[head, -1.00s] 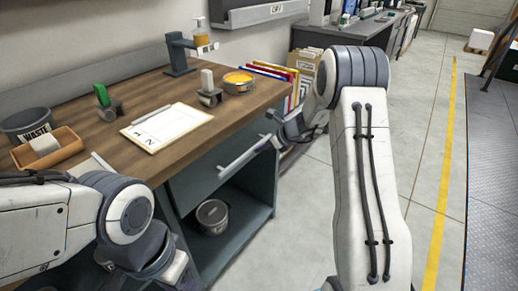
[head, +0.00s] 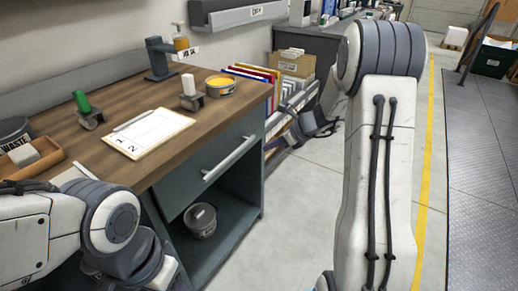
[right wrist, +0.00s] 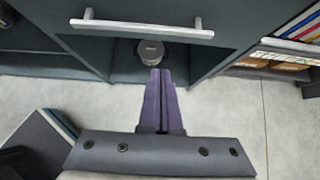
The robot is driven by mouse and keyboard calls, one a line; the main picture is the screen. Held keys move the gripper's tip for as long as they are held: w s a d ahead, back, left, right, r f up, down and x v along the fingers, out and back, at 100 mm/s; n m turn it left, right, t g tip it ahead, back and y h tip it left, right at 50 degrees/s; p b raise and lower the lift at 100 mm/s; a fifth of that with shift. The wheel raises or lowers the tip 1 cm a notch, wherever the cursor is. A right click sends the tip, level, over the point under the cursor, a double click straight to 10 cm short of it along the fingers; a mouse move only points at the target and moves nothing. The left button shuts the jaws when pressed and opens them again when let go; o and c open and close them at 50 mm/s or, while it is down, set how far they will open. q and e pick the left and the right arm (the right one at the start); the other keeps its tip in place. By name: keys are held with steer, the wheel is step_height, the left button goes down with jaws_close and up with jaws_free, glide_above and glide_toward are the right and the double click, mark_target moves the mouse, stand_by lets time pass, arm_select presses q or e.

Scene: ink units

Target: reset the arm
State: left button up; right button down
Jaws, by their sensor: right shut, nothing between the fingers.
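My right arm (head: 375,170) reaches forward on the right of the head view. Its gripper (head: 285,140) is beyond the front right corner of the workbench, beside the folders. In the right wrist view the gripper's two fingers (right wrist: 161,72) are shut together with nothing between them, pointing towards the open shelf under the drawer. My left arm (head: 110,225) is at the lower left of the head view, in front of the bench. The left gripper's fingers cannot be seen there.
A drawer handle (head: 230,158) juts out. A pot (head: 200,220) sits on the shelf below.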

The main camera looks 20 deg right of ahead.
steer(key=s+a+r+n+g, duration=0.2)
steer(key=s+a+n+g, duration=0.1)
steer(key=s+a+n, duration=0.7)
steer(key=s+a+r+n+g, duration=0.3)
steer(key=s+a+n, duration=0.5)
steer(key=a, duration=0.5)
steer(key=s+n+g+h, duration=0.1)
steer(key=s+n+h, duration=0.3)
steer(key=s+n, duration=1.3)
step_height(320, 180, up, 14)
steer(key=n+p, duration=0.1)
steer(key=p, duration=1.3)
steer(key=shift+a+p, duration=0.15)
steer(key=shift+p, duration=0.15)
steer(key=shift+s+f, duration=0.1)
